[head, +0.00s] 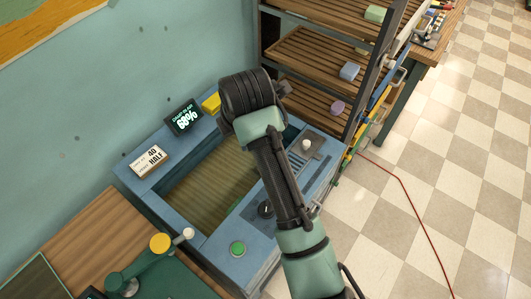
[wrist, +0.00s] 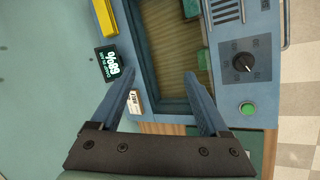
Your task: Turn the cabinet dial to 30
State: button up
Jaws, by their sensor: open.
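The blue cabinet (head: 212,264) has a sunken slatted well. Its black dial (head: 265,209) is on the right rim, partly beside my arm. In the head view my arm hides the gripper. A dark display (head: 184,118) reads 68%. A card (head: 150,160) reads 40 and HALF.
A green button (head: 238,249) is near the dial. A white knob (head: 306,146) stands beside slots on the same rim. A yellow block (head: 211,102) sits at the back rim. A wooden rack (head: 310,55) holding soap-like blocks stands behind. Checkered floor at right is open, crossed by a red cable.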

jog(key=s+d+f+n+g+h+p, duration=0.2)
jog(key=s+d+f+n+g, duration=0.3)
jog(key=s, duration=0.3)
jog(key=f, duration=0.4)
jog(key=f+p, duration=0.1)
jog(key=f, duration=0.4)
jog(key=d+f, duration=0.1)
jog(key=f, duration=0.4)
jog(key=shift+s+d+f+p, duration=0.1)
jog(key=shift+f+p, duration=0.15)
jog(key=shift+p, duration=0.1)
jog(key=shift+c, duration=0.3)
grip_shut()
